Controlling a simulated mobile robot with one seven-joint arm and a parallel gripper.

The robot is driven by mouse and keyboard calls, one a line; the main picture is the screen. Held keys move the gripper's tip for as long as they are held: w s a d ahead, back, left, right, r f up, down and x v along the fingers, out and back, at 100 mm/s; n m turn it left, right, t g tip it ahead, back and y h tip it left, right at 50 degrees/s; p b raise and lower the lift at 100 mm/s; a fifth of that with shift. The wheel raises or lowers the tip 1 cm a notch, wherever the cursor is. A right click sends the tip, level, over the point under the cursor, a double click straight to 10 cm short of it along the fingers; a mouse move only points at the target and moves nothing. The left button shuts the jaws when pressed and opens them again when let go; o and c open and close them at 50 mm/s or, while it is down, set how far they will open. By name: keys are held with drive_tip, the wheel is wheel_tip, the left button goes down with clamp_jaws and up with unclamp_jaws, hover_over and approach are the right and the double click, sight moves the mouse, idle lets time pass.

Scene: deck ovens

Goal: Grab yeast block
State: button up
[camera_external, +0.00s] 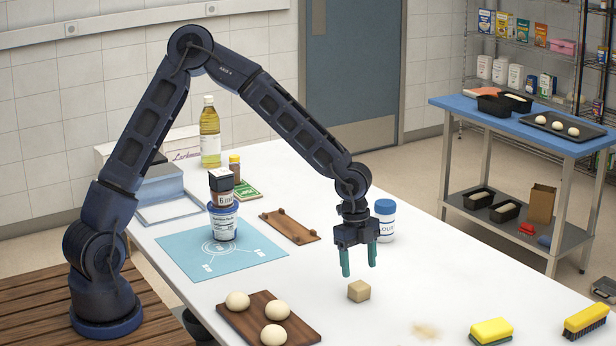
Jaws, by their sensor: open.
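The yeast block is most likely the small tan cube (359,291) lying on the white table, near the middle of the front part. My gripper (359,274) points down just above the cube, its two green fingers apart and empty. A gap shows between the fingertips and the cube's top. I cannot tell from this single view whether the fingers are exactly over it.
A dark wooden board (243,327) with three dough balls lies left of the cube. A white jar with a blue lid (385,221) stands close behind my gripper. A wooden tray (290,228) lies behind left. Yellow sponge (491,332) and brush (586,322) lie right.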

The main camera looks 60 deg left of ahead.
sight(359, 285)
drive_tip(key=shift+s+d+f, duration=0.1)
drive_tip(key=shift+d+f, duration=0.05)
drive_tip(key=shift+f, duration=1)
drive_tip(key=shift+w+d+f, duration=0.1)
drive_tip(key=shift+d+f, duration=0.1)
drive_tip(key=shift+f, duration=0.95)
drive_tip(key=shift+s+d+f, duration=0.1)
drive_tip(key=shift+d+f, duration=0.05)
drive_tip(key=shift+f, duration=1)
drive_tip(key=shift+c, duration=0.3)
drive_tip(key=c, duration=1)
